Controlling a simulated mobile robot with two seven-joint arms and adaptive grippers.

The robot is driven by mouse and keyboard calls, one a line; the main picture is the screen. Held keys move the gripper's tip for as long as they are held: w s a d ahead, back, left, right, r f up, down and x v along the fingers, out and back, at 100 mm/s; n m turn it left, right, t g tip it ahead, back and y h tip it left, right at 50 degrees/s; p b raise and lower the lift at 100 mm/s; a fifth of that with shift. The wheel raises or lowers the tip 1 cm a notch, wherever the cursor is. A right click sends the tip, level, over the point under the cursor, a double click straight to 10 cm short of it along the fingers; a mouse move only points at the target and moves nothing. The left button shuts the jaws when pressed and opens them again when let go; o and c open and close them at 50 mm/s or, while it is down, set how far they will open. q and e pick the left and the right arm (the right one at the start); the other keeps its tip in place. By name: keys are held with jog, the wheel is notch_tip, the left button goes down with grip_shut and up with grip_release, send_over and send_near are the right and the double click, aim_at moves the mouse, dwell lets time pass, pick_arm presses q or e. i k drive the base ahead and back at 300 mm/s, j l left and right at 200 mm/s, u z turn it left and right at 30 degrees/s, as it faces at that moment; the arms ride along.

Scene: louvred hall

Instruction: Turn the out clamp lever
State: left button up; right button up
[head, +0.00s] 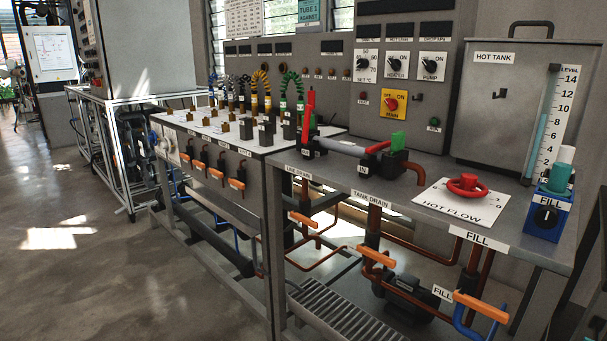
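A grey tube (345,147) lies across the bench between two dark clamp blocks. The left block (314,148) has a red lever (308,115) standing almost upright. The right block has a red lever (377,147) lying nearly flat along the tube and a green part (398,141) on top. A label by the right block appears to read IN. I cannot read an OUT label, so I cannot tell for certain which lever is the out one. Neither of my grippers is in view.
The steel bench (415,172) also holds a red handwheel (467,185) on a HOT FLOW plate (460,203) and a blue FILL unit (546,212). A control panel (400,85) and hot tank (500,110) stand behind. Orange-handled valves (480,306) hang below the front edge. The floor (80,270) at left is clear.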

aim_at(309, 109)
jog(key=j+u, duration=0.25)
jog(key=i+j+u, duration=0.25)
jog(key=j, duration=0.2)
jog(key=j+u, duration=0.25)
jog(key=i+j, duration=0.05)
jog(key=j, duration=0.05)
